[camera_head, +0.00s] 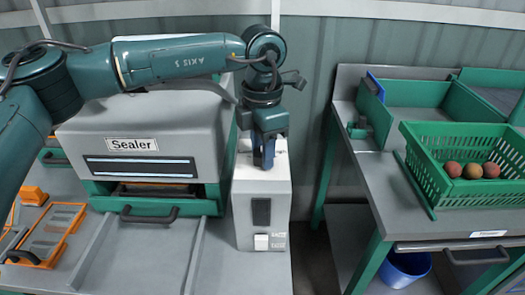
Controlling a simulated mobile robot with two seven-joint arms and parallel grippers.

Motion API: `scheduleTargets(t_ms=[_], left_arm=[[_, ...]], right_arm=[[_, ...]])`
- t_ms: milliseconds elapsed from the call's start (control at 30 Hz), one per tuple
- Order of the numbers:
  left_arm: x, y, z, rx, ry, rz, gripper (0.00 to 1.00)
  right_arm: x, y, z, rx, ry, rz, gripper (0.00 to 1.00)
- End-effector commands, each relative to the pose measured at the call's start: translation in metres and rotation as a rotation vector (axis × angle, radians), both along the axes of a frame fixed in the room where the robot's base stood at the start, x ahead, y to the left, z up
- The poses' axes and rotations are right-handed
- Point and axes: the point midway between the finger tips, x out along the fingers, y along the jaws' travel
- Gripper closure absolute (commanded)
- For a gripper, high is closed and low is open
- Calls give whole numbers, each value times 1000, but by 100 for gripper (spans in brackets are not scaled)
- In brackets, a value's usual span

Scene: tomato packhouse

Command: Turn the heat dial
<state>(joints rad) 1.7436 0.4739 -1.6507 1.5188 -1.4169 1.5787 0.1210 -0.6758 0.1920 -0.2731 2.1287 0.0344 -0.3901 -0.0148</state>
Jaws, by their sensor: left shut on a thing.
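My left arm reaches in from the left, over the grey sealer (140,122). My left gripper (264,160) points straight down onto the top of a light grey control box (262,205) to the right of the sealer. Its fingers are shut on the heat dial at the box top. The dial itself is hidden by the fingers, so its angle cannot be told. The box front has a dark panel and a white switch (262,242) low down. My right gripper is not in view.
A bench on the right holds a green crate (423,166) with several red tomatoes and an open green tray (420,113). A blue bucket (404,267) stands under it. An orange tray (47,235) lies at left. A gap separates the benches.

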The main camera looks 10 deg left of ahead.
Motion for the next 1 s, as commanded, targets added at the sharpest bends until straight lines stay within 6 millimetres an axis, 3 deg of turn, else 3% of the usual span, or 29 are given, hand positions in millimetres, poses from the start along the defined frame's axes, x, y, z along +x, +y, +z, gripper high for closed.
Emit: scheduleTargets(t_ms=[667, 700, 933, 1000], left_arm=[[1, 1, 1, -1, -3, -58, 87], [1, 1, 1, -1, -4, -58, 62], [0, 0, 1, 0, -1, -59, 43], [0, 0, 1, 0, -1, -59, 42]], right_arm=[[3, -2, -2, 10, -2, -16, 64], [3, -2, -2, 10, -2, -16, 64], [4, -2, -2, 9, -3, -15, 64], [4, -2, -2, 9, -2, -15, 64]])
